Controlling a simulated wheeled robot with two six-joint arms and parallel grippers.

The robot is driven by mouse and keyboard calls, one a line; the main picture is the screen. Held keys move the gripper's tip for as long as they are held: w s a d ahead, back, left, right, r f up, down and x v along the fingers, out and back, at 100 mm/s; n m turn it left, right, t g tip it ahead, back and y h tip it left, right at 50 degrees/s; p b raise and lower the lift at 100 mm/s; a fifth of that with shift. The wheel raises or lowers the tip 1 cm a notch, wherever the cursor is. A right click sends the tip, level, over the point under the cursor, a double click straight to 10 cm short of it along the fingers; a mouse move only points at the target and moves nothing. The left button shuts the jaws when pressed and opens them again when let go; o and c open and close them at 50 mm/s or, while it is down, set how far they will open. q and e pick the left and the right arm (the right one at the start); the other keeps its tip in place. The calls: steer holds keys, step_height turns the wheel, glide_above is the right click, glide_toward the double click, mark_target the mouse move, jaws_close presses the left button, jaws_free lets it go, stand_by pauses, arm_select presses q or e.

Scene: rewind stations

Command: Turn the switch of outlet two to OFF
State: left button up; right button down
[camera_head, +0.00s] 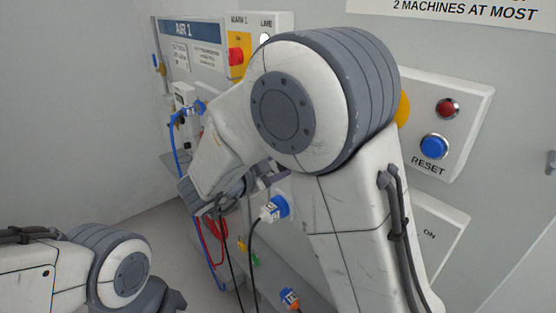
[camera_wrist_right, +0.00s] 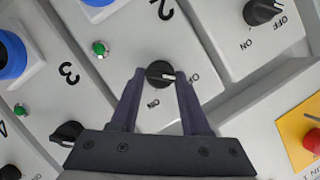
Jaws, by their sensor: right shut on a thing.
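The switch of outlet two (camera_wrist_right: 158,70) is a round black knob with a white mark, on a pale panel marked 2. My right gripper (camera_wrist_right: 160,79) has one finger on each side of the knob and is shut on it. The white mark points right in the wrist view, toward a label partly hidden by a finger. The ON label (camera_wrist_right: 153,103) shows below the knob. In the head view my right arm hides most of the outlet panels, and its gripper (camera_head: 272,178) is partly covered. My left gripper is outside the picture; only its arm shows at lower left.
Another knob (camera_wrist_right: 262,11) with OFF and ON labels sits at upper right. A green lamp (camera_wrist_right: 99,47) and the outlet three knob (camera_wrist_right: 67,133) lie to the left.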

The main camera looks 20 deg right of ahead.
stand_by(0.3)
steer(key=shift+c, duration=2.1)
jaws_free()
steer(key=shift+a, duration=0.1)
steer(key=v, duration=1)
steer(key=shift+s+b, duration=0.15)
steer(key=shift+b, duration=0.2)
steer(key=shift+a, duration=0.1)
